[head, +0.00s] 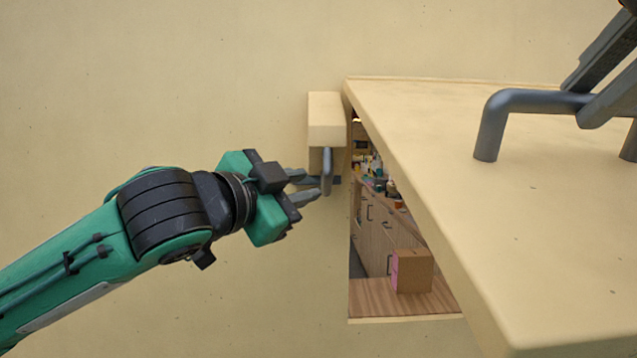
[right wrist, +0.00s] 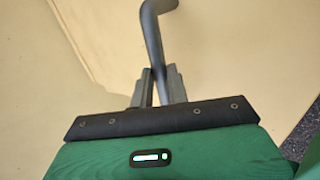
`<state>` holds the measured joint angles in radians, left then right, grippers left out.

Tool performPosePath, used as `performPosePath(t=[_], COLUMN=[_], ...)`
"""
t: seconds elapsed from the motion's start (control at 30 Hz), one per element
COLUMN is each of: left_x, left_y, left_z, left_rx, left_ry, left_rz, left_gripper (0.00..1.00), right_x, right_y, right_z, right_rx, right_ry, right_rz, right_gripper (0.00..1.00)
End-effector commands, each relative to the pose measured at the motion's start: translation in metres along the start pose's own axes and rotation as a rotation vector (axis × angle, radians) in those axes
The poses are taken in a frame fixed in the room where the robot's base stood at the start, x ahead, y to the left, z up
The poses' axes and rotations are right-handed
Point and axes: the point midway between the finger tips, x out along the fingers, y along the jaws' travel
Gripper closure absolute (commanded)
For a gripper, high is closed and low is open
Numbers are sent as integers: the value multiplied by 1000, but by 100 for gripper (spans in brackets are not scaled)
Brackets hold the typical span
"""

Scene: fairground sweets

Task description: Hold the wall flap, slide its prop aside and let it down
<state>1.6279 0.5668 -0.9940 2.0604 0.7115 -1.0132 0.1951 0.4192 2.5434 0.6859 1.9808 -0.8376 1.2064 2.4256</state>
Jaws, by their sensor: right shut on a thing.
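The wall flap (head: 470,160) is a thick cream panel standing raised over an opening in the wall. Its grey bar handle (head: 488,125) is on its upper face; my right gripper (head: 583,108) is shut on that bar, which also shows between its fingers in the right wrist view (right wrist: 154,40). The prop (head: 326,110) is a cream block at the flap's left edge, with a grey upright handle (head: 327,172) below. My left gripper (head: 308,186) is open, its fingertips close to that handle. I cannot tell whether they touch it.
Through the opening I see a wooden sill (head: 405,304) with a small cardboard box (head: 411,270). Behind are wooden cabinets (head: 374,230) and several small jars and bottles. The plain wall (head: 150,80) left of the prop is clear.

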Motion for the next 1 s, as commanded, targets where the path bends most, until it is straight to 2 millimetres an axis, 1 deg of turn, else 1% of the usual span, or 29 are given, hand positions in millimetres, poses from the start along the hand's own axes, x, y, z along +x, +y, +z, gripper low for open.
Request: performPosePath(t=[0.03,0.1,0.2,0.33,0.43,0.7,1.0], left_x=[-11,-25,-41,-54,-58,-58,-58], left_y=[0,-1,-1,0,0,0,23], left_z=[0,1,0,0,0,0,24], left_rx=[1,1,1,0,0,0,0], left_ry=[0,-1,0,0,-1,-1,-1], left_rz=[-1,-2,-2,-1,-1,-1,-1], left_gripper=[77,77,77,77,77,77,77], right_x=[-1,-1,-1,-1,-1,-1,17], right_y=[2,2,2,2,2,2,-18], right_z=[0,0,0,0,0,0,0], right_rx=[1,1,1,1,1,1,1], right_ry=[2,2,2,2,2,2,2], right_rz=[5,5,6,6,6,5,33], right_gripper=[100,100,100,100,100,100,100])
